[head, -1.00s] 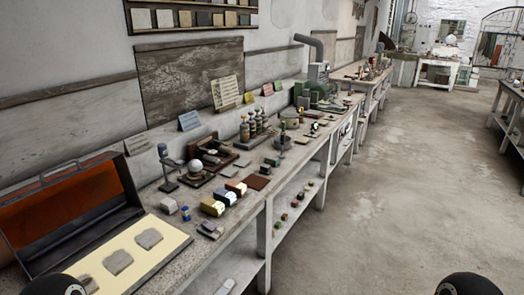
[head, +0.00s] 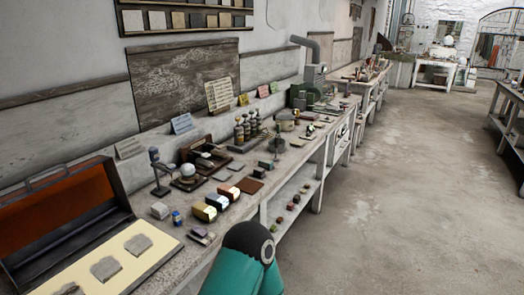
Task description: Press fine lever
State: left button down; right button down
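No part that I can surely tell as the fine lever shows; at this size the small fittings on the workbench (head: 222,250) blur together. A pale plaster sphere (head: 187,170) sits on a small dark base. Left of it stands a small upright device with a grey-blue head (head: 154,156). Behind it is a dark wooden stand (head: 194,148). A teal arm link of mine with a black joint rises at the bottom middle, in front of the bench edge. I cannot tell which arm it is. Neither gripper is in view.
An open case with an orange lining (head: 60,215) lies at the left, with pale slabs on its cream panel. Several coloured blocks (head: 204,212) sit near the bench's front edge. Several bottles (head: 247,128) stand farther along. The floor (head: 385,190) at the right is clear.

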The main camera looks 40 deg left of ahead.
aim_at(205, 155)
jog(key=z, duration=0.45)
jog(key=i, duration=3.35)
jog(key=u, duration=2.1)
jog(key=i, duration=0.2)
jog(key=u, duration=1.8)
